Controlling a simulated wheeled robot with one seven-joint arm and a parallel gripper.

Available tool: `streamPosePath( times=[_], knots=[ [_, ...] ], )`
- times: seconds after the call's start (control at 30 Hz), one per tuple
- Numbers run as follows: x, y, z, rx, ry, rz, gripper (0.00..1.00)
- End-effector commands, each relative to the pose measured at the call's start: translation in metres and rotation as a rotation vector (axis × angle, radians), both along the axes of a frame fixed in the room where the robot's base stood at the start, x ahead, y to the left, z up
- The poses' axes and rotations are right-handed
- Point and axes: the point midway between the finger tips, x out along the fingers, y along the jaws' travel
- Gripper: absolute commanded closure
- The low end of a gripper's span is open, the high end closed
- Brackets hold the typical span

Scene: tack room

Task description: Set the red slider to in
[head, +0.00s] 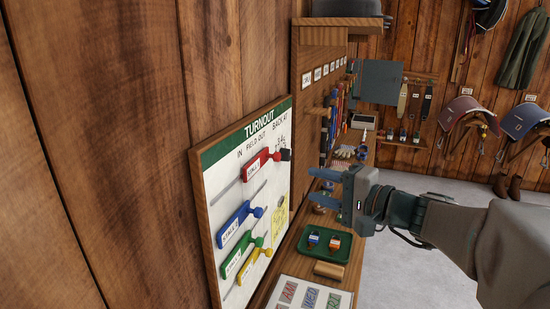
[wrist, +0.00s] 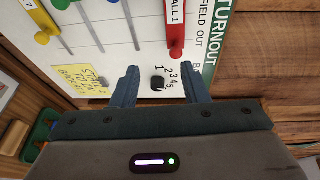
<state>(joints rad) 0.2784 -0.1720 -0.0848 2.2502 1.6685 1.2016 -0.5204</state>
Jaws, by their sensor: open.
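The red slider (head: 258,165), labelled Stall 1, sits on the top slot of the white turnout board (head: 215,180). Its knob end lies near the "out" heading, with bare slot towards the "in" side. In the wrist view the red slider (wrist: 176,25) hangs from the top edge, its knob just above my right finger. My gripper (head: 322,187) is open and empty, facing the board and apart from it.
Blue (head: 238,224), green (head: 242,257) and yellow (head: 254,267) sliders sit below the red one. A yellow note (head: 281,217) is on the board. A green tray (head: 330,256) with small items stands on the shelf below. Open floor lies right.

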Motion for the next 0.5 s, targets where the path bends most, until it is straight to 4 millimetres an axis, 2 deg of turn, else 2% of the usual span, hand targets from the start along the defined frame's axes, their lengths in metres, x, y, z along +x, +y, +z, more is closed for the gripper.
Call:
streamPosePath(
  times=[0.1,0.23,0.37,0.5],
  knots=[
    [0.009,-0.011,0.011,0.047,-0.037,-0.038,0.59],
    [0.016,-0.012,0.017,0.066,-0.053,-0.051,0.59],
    [0.027,0.0,0.017,0.067,-0.052,-0.049,0.59],
    [0.047,0.021,0.018,0.066,-0.05,-0.047,0.59]
  ],
)
